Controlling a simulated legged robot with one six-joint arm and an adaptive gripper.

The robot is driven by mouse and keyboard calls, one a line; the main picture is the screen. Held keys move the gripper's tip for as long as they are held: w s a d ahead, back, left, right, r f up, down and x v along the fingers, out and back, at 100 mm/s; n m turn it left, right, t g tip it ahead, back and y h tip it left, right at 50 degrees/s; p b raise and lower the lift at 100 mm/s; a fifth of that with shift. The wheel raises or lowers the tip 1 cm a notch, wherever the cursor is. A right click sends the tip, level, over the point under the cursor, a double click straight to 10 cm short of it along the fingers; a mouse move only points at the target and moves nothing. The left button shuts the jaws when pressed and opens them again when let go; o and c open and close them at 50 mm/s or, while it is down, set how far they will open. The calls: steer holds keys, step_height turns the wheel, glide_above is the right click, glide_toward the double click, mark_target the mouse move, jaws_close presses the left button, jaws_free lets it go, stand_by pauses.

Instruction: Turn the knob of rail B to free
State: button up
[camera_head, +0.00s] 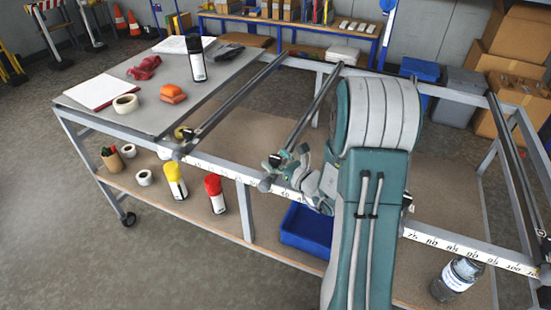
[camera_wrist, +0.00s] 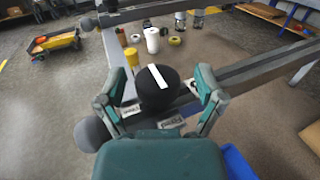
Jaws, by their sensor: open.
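A black round knob (camera_wrist: 157,90) with a white pointer line sits on a rail's end in the wrist view. The line slants from upper left to lower right. Small white labels (camera_wrist: 169,122) lie beside the knob; I cannot read them clearly. My gripper (camera_wrist: 160,82) is open, with one finger on each side of the knob; I cannot tell whether they touch it. In the head view my gripper (camera_head: 286,164) is at the near end of the middle rail (camera_head: 314,107). My arm hides part of the frame. No rail letter is legible.
Another rail (camera_head: 238,97) lies to the left and one (camera_head: 514,180) to the right. A scale strip (camera_head: 455,247) runs along the front beam. Bottles, tape and a blue crate (camera_head: 304,231) stand on the lower shelf. The tabletop at left holds several items.

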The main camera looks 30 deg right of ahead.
steer(key=shift+a, duration=0.1)
steer(key=c, duration=1.2)
steer(key=shift+o, duration=0.2)
steer(key=shift+n+y, duration=0.3)
steer(key=n+g+y, duration=0.2)
steer(key=y, duration=0.2)
steer(key=shift+n, duration=0.4)
steer(key=n+g+y, duration=0.4)
steer(key=g+y, duration=0.1)
steer(key=shift+n, duration=0.3)
steer(key=n+g+y, duration=0.1)
steer(key=n+g, duration=0.1)
steer(key=g, duration=0.1)
steer(key=n+g+y, duration=0.1)
steer(key=n+g, duration=0.1)
steer(key=g, duration=0.1)
steer(key=shift+y, duration=0.4)
steer(key=shift+n+g+y, duration=0.3)
steer(key=shift+n+g, duration=1.1)
steer(key=shift+g, duration=1)
